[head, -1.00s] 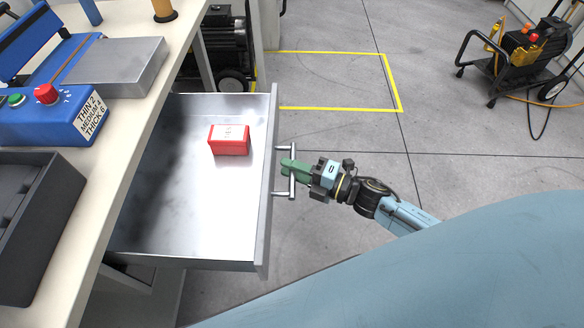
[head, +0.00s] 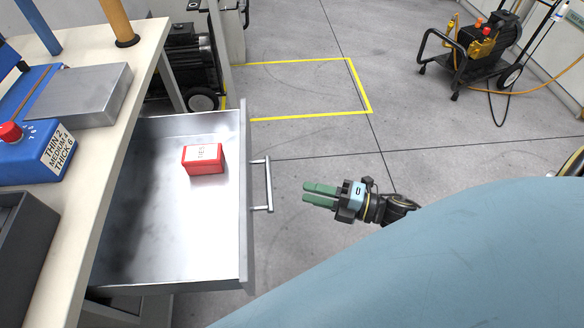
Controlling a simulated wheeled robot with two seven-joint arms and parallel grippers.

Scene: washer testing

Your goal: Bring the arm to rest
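My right gripper (head: 306,194) has green fingers and is in the head view just right of the drawer handle (head: 268,184). It is clear of the handle and points left toward it. Its two fingers lie close to each other with nothing visible held, and any gap between the tips is too small to judge. The metal drawer (head: 150,235) stands open below the workbench. My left gripper is not in the picture.
A red box (head: 203,159) lies inside the drawer. The workbench (head: 95,160) carries a blue machine with a red knob (head: 35,155) and a dark tray (head: 25,240). A compressor (head: 475,45) stands far right. The floor right of the drawer is open.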

